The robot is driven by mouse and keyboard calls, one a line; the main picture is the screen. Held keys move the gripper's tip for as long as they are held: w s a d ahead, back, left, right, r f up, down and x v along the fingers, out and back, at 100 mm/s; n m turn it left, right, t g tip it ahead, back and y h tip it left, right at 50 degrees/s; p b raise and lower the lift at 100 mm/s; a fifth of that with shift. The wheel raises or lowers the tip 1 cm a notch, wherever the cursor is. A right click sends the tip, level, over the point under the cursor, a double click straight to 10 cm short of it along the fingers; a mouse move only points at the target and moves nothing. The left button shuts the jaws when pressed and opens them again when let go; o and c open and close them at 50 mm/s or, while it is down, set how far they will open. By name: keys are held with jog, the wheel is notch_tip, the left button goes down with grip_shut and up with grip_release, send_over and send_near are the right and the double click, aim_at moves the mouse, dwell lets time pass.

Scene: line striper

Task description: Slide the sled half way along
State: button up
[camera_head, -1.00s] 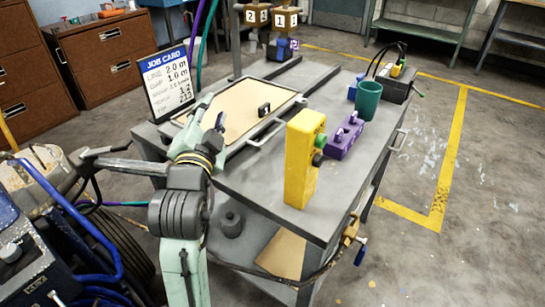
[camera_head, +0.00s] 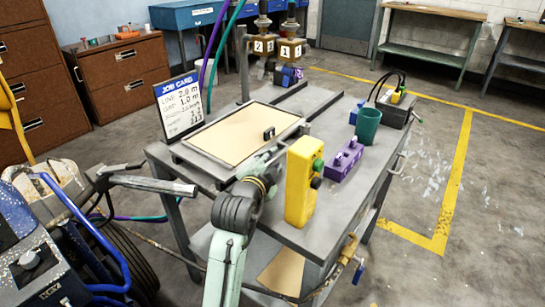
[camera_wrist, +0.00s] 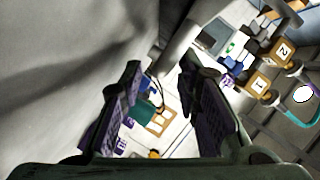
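A small dark upright piece (camera_head: 268,132), which may be the sled or its grip, stands at the right part of a framed tan board (camera_head: 235,135) on the grey bench. I cannot tell for sure which part is the sled. My gripper (camera_head: 277,153) is at the front right edge of the framed board, close to the dark piece, partly hidden by my own arm and the yellow box. In the wrist view my gripper (camera_wrist: 170,75) shows two dark fingers spread apart with nothing held between them.
A yellow control box (camera_head: 301,180) with green and black knobs stands just right of my arm. Behind it are a purple block (camera_head: 344,160) and a teal cup (camera_head: 367,125). A job card (camera_head: 179,105) stands at the left. A striper handle (camera_head: 150,185) juts in at left.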

jog(key=shift+w+d+f, duration=0.15)
jog(key=shift+w, duration=0.3)
grip_shut()
dwell(0.7)
